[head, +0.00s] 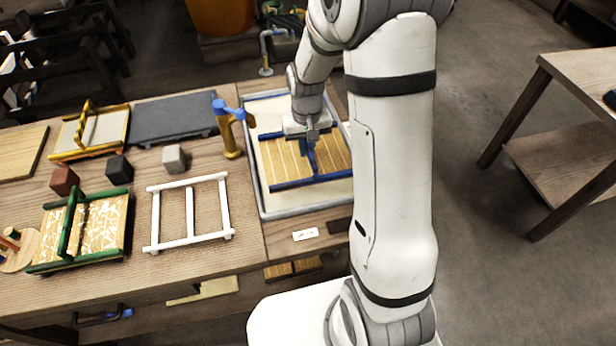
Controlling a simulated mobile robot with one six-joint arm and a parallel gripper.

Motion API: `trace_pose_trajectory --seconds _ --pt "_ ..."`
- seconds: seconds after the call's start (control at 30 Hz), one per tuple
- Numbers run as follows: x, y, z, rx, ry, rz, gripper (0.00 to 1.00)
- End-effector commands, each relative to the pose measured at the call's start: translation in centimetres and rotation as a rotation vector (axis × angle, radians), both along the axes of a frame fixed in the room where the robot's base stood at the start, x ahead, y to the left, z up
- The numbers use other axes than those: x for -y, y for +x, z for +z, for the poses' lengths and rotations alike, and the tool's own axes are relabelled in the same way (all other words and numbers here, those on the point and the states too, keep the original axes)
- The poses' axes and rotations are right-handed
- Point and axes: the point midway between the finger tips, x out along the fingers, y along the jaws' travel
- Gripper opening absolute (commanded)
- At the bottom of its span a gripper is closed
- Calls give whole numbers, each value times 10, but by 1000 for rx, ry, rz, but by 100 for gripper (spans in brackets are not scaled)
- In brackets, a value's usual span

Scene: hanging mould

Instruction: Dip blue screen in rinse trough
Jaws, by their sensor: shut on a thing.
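The blue screen (285,166) has a tan slatted face with blue bars along its edges and a blue handle. It lies within the outline of the rinse trough (262,207), a shallow pale basin with a grey rim. My gripper (308,138) is above the middle of the screen, shut on its blue handle. The arm hides the right part of the trough and the far edge of the screen. I cannot tell how deep the screen sits in the trough.
A brass tap with a blue handle (231,128) stands at the trough's left edge. A white frame (190,213), a green-framed screen (98,226), a yellow-framed screen (98,131), a dark grey slab (172,117) and small blocks lie left. Another table (575,150) stands right, across open floor.

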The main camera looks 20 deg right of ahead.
Motion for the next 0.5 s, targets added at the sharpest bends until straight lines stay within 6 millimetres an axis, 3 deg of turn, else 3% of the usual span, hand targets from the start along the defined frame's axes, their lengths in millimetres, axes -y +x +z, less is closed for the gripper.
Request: trace_pose_trajectory --seconds 0.27,0.5 --pt "0 0 2 0 0 0 0" --pt "0 0 22 2 0 0 0"
